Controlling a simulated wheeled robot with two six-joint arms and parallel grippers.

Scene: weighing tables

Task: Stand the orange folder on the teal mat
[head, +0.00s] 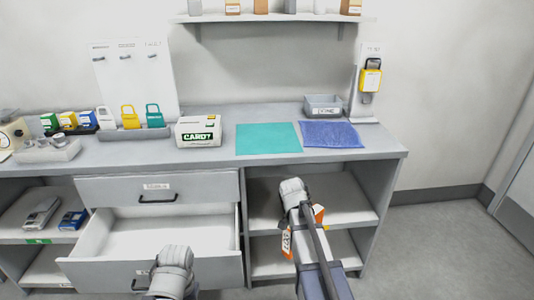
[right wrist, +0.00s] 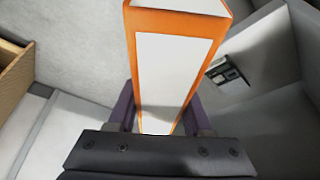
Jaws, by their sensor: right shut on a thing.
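The orange folder (right wrist: 172,70) has a white panel and fills the middle of the right wrist view. My right gripper (right wrist: 160,118) is shut on it, one finger on each side. In the head view, parts of the folder (head: 287,244) show beside my right arm, in front of the open shelves under the counter; the arm hides most of it. The teal mat (head: 267,138) lies flat and bare on the counter, above and behind the folder. My left gripper (head: 170,282) is low by the drawer front; its fingers cannot be made out.
A blue mat (head: 331,135) lies right of the teal mat, with a grey bin (head: 324,106) behind it. A white box (head: 199,131) stands to the left. An open drawer (head: 155,245) juts out below the counter. A wall shelf (head: 272,18) hangs above.

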